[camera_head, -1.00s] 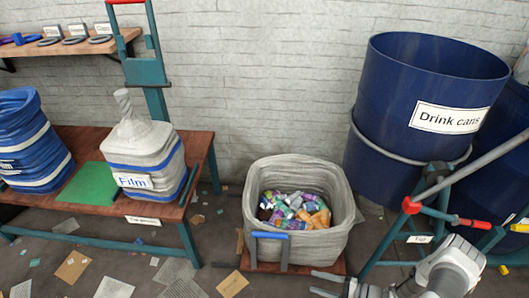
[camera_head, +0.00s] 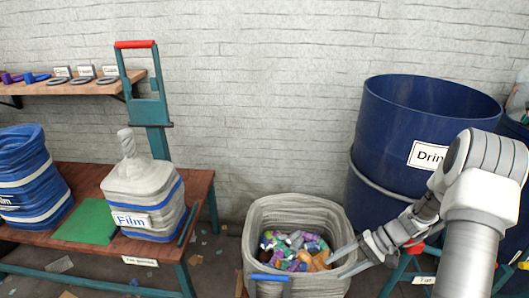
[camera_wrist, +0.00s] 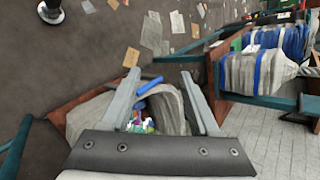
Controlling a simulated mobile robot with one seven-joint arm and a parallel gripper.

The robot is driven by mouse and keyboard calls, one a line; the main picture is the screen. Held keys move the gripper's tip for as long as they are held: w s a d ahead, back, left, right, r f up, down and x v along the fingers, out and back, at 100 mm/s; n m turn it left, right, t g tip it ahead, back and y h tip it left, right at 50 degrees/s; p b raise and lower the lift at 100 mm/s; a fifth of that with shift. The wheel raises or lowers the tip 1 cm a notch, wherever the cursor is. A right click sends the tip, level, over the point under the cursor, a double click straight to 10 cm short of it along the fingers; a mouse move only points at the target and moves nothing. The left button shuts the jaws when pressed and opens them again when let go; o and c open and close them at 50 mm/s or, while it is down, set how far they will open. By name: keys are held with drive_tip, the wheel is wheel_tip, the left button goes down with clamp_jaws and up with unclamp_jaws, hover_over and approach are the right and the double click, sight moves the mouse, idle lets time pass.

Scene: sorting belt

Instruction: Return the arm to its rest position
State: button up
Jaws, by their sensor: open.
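My gripper (camera_head: 352,262) is at the right rim of a grey bin in the head view, with its two fingers apart and nothing between them. In the wrist view the open fingers (camera_wrist: 165,95) frame the grey bin (camera_wrist: 172,112) beyond them. My arm comes in from the lower right of the head view and covers part of the blue drum.
The grey bin (camera_head: 259,217) holds several crushed cans. The blue "Drink cans" drum (camera_head: 390,125) stands behind my arm. A table with a grey "Film" bag (camera_head: 150,190), a blue bag (camera_head: 30,180) and a green mat (camera_head: 85,222) is at left. Scraps litter the floor.

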drive_tip(key=s+a+r+n+h, duration=0.1)
drive_tip(key=s+a+r+h, duration=0.15)
drive_tip(key=r, duration=0.75)
drive_tip(key=s+a+r+n+h, duration=0.2)
drive_tip(key=s+r+h, duration=0.1)
drive_tip(key=r, duration=0.6)
drive_tip(key=s+a+r+n+t+h, duration=0.15)
drive_tip(key=s+r+t+h, duration=0.35)
drive_tip(key=s+r, duration=0.75)
wheel_tip(320, 180, up, 21)
drive_tip(key=t+p, duration=0.1)
drive_tip(key=p, duration=2)
drive_tip(key=shift+s+a+f+y, duration=0.2)
drive_tip(key=shift+s+a+y, duration=0.1)
drive_tip(key=shift+a+y, duration=0.15)
drive_tip(key=shift+c, duration=1)
drive_tip(key=shift+d, duration=0.1)
